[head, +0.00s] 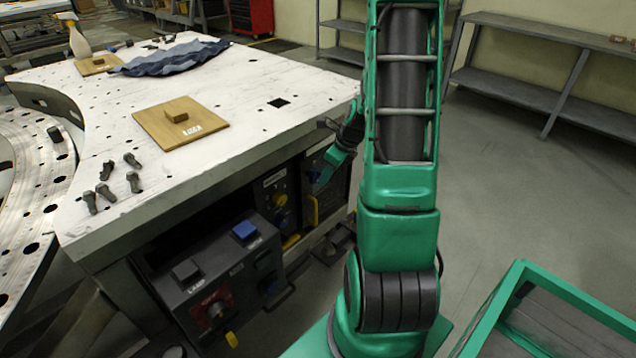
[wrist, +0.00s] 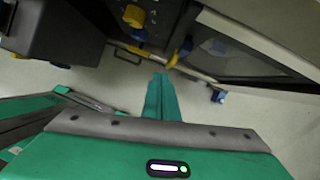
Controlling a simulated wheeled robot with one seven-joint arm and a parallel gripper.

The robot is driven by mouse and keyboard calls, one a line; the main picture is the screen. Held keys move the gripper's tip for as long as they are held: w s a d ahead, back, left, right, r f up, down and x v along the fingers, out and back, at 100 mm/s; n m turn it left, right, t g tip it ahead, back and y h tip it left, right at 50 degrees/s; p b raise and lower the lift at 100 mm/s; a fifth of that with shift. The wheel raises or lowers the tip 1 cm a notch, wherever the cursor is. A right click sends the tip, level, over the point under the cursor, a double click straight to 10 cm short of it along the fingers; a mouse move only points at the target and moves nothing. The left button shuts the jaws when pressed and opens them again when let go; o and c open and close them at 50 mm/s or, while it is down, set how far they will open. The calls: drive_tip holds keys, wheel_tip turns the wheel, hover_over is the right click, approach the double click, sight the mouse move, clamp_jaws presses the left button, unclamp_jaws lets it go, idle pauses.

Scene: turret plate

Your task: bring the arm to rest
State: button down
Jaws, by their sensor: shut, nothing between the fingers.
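My green arm (head: 400,190) stands upright in the middle of the head view, in front of the floor and right of the table. My gripper (head: 323,180) shows partly behind it, beside the table's right edge and in front of the cabinet under it. In the wrist view the two green fingers of my gripper (wrist: 161,78) lie together, shut, with nothing between them. They point over the floor, towards the units under the table. Part of the wrist is hidden behind my arm in the head view.
The white perforated table (head: 270,75) holds a wooden board (head: 155,128), a blue cloth (head: 170,57), a spray bottle (head: 78,40) and several dark bolts (head: 104,192). A control box (head: 215,270) sits under its front edge. Shelves (head: 540,95) stand behind, with open floor before them.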

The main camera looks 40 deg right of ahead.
drive_tip(key=shift+a+v, duration=0.15)
drive_tip(key=shift+v, duration=1.35)
drive_tip(key=shift+a+v, duration=0.15)
drive_tip(key=shift+v, duration=1.3)
drive_tip(key=shift+s, duration=0.1)
drive_tip(key=s+a+r+n+g, duration=0.1)
drive_tip(key=s+a+r+n, duration=0.3)
drive_tip(key=s+n, duration=0.3)
drive_tip(key=s+a+r+n+g, duration=0.1)
drive_tip(key=s+a+r+n, duration=0.3)
drive_tip(key=n, duration=0.6)
drive_tip(key=s+a+r+n+g+h, duration=0.1)
drive_tip(key=s+a+r+n+g, duration=0.1)
drive_tip(key=s+a+r+n, duration=0.2)
drive_tip(key=s+a+n, duration=0.3)
drive_tip(key=s+n, duration=0.2)
drive_tip(key=s, duration=0.1)
drive_tip(key=shift+s+a+r, duration=0.4)
drive_tip(key=shift+w+f, duration=0.25)
drive_tip(key=shift+w, duration=0.35)
